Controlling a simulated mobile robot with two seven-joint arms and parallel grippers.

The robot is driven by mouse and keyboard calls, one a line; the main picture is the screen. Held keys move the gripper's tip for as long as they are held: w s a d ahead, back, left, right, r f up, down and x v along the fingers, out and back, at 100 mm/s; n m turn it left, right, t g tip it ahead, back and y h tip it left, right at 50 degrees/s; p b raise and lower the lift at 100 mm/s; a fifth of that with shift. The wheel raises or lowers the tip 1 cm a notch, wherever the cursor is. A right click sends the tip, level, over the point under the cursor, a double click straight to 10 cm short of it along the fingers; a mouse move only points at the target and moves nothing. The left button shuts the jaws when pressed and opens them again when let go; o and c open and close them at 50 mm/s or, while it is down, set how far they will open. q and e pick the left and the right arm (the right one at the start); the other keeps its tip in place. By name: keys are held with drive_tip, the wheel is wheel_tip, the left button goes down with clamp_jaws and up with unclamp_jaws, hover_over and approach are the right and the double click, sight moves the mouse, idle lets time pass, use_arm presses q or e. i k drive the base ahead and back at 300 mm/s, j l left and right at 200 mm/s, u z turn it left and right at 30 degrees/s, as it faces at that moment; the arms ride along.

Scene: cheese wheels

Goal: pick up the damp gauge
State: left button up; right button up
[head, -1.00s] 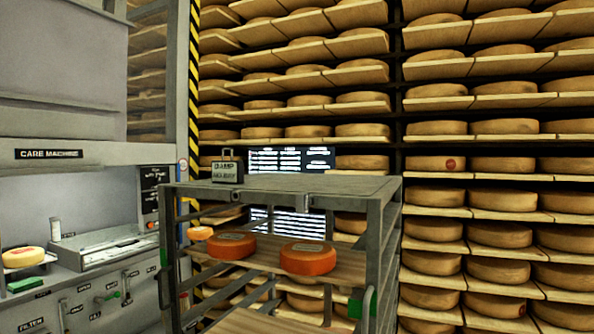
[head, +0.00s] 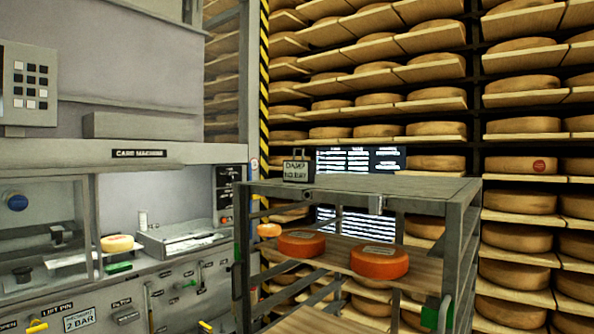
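The damp gauge, a small dark box with a light label starting "DAMP" and a handle on top (head: 297,171), stands upright on the flat grey top of a metal rack (head: 400,187). It is near the back left part of that top. The smaller print on its label is hard to read. Neither of my grippers shows in the head view.
Orange cheese wheels (head: 379,262) lie on a board inside the rack. The grey care machine (head: 140,172) stands at the left, with a cheese wheel (head: 117,243) on its ledge. Tall shelves of cheese wheels (head: 437,129) fill the back. A lit screen (head: 360,161) is behind the rack.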

sight(295, 171)
drive_tip(key=i+j+z, duration=0.1)
drive_tip(key=j, duration=0.25)
drive_tip(key=i+j+z, duration=0.1)
drive_tip(key=i+j, duration=0.15)
drive_tip(key=i+j+z, duration=0.15)
drive_tip(key=j, duration=0.3)
drive_tip(key=i+j+z, duration=0.1)
drive_tip(key=j, duration=0.25)
drive_tip(key=i+j+z, duration=0.1)
drive_tip(key=j, duration=0.3)
drive_tip(key=i+j+z, duration=0.1)
drive_tip(key=j, duration=0.3)
drive_tip(key=i, duration=0.15)
